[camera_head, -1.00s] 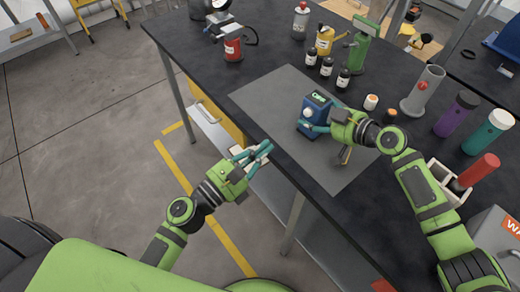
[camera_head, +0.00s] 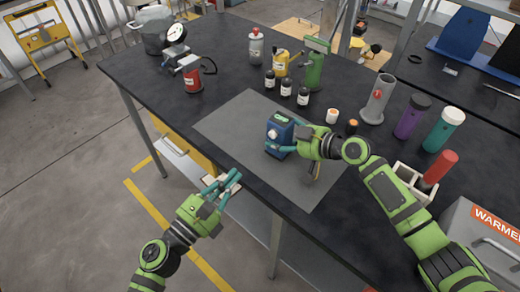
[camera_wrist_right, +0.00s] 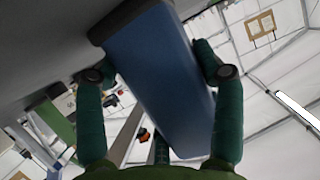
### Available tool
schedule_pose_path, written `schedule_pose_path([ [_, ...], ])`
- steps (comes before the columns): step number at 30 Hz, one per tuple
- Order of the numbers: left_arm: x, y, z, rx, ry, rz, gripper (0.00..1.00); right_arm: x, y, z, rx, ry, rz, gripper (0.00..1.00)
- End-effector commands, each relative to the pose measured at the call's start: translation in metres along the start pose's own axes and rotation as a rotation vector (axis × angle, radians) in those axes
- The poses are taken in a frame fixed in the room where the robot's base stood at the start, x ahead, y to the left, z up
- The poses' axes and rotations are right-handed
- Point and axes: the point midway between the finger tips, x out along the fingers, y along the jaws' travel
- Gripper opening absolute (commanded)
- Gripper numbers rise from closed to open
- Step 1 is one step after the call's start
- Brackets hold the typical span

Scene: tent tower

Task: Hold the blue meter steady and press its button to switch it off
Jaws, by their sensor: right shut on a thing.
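The blue meter (camera_head: 279,137) stands on the grey mat (camera_head: 235,128), with a small display on top and a round pale spot on its left-facing side. My right gripper (camera_head: 287,139) is shut on it from the right, one finger on each side. In the right wrist view the meter's blue body (camera_wrist_right: 160,80) fills the space between my right fingers (camera_wrist_right: 160,75). The button cannot be made out clearly. My left gripper (camera_head: 224,184) is open with its fingers apart, beyond the table's near left edge and away from the meter.
Several dark bottles (camera_head: 286,88), a green stand (camera_head: 314,65) and a grey cylinder holder (camera_head: 377,100) stand behind the mat. Purple (camera_head: 411,118) and teal (camera_head: 444,130) bottles, a red-topped item (camera_head: 440,167) and a warmer box (camera_head: 480,235) are right. The mat's left part is clear.

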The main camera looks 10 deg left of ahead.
Motion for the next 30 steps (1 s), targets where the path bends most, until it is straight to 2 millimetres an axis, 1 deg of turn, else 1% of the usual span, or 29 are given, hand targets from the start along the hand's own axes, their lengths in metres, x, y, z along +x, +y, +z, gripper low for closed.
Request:
schedule_pose_path([
  [12,0.0,0.0,0.0,0.0,0.0,0.0,0.0,0.0,0.001,0.002,-0.001,-0.003,0.002,0.25],
  [13,0.0,0.0,0.0,0.0,0.0,0.0,0.0,0.0,0.001,0.0,-0.002,0.0,0.002,0.77],
  [14,0.0,0.0,0.0,0.0,0.0,0.0,0.0,0.0,0.001,0.0,-0.002,0.0,0.002,0.89],
  [15,0.0,0.0,0.0,0.0,0.0,0.0,0.0,0.0,0.001,0.0,-0.001,0.0,0.002,0.96],
  [26,0.0,0.0,0.0,0.0,0.0,0.0,0.0,-0.001,0.0,0.002,0.0,-0.003,0.0,0.96],
  [30,0.0,0.0,0.0,0.0,0.0,0.0,0.0,-0.011,0.001,0.002,-0.001,-0.002,0.001,0.96],
])
